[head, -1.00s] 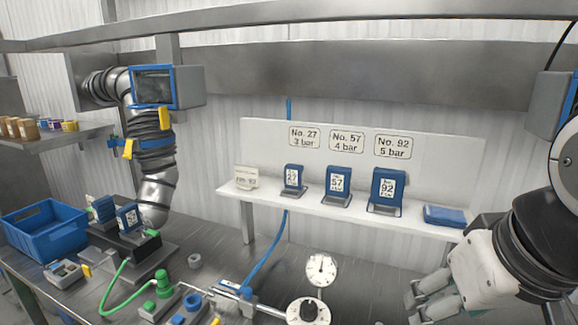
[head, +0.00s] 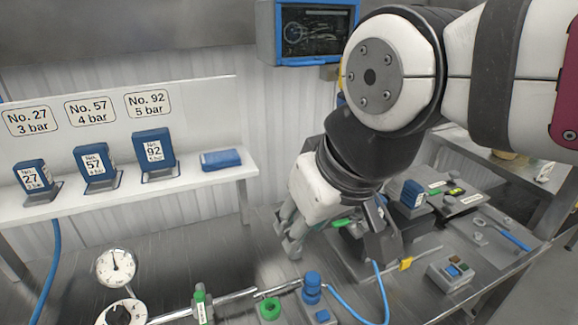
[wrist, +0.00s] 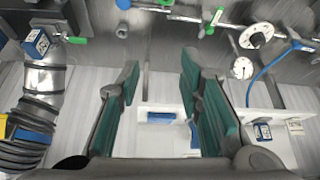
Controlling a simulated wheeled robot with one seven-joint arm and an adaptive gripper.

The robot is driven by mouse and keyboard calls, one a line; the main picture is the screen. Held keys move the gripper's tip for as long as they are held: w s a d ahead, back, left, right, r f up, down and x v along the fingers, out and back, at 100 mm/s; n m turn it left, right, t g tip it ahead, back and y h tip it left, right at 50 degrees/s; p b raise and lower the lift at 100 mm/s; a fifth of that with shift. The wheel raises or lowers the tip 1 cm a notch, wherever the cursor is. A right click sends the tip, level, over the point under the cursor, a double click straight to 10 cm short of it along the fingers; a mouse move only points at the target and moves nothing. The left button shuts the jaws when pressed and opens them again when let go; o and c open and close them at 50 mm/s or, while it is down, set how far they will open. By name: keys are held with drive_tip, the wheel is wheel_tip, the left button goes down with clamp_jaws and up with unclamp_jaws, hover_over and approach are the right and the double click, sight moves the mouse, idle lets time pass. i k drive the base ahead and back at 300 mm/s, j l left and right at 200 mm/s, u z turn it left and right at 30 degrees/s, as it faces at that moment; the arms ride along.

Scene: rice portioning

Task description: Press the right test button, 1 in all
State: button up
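A grey button box (head: 450,271) stands on the bench at the lower right of the head view. It has a blue button (head: 453,271) and a couple of other small coloured parts. Left of it, a dark test fixture (head: 374,243) with green and yellow parts is partly hidden by my arm. My gripper (head: 288,232) hangs above the bench, left of the fixture and well apart from the button box. In the wrist view my gripper (wrist: 160,68) shows two spread green-padded fingers with nothing between them. The button box cannot be made out there.
A white shelf (head: 205,182) holds several blue numbered blocks and a flat blue item (head: 221,159). A blue-framed screen (head: 307,30) hangs behind my arm. A blue hose (head: 352,312) crosses the bench.

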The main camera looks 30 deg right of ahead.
sight(450, 270)
drive_tip(key=z, duration=1.65)
drive_tip(key=i+j+z, duration=0.1)
drive_tip(key=i+u, duration=0.2)
drive_tip(key=u, duration=0.35)
drive_tip(key=l+u, duration=0.3)
drive_tip(key=k+l+u, duration=0.1)
drive_tip(key=l+u, duration=0.15)
drive_tip(key=l, duration=0.3)
drive_tip(key=k+l+u, duration=0.1)
drive_tip(key=l+u, duration=0.2)
drive_tip(key=k+l, duration=0.1)
drive_tip(key=l, duration=0.3)
drive_tip(key=k+l+u, duration=0.1)
drive_tip(key=l, duration=0.35)
drive_tip(key=k+l, duration=0.15)
drive_tip(key=l, duration=0.25)
drive_tip(key=k+l, duration=0.15)
drive_tip(key=l, duration=0.3)
drive_tip(key=i+u, duration=0.05)
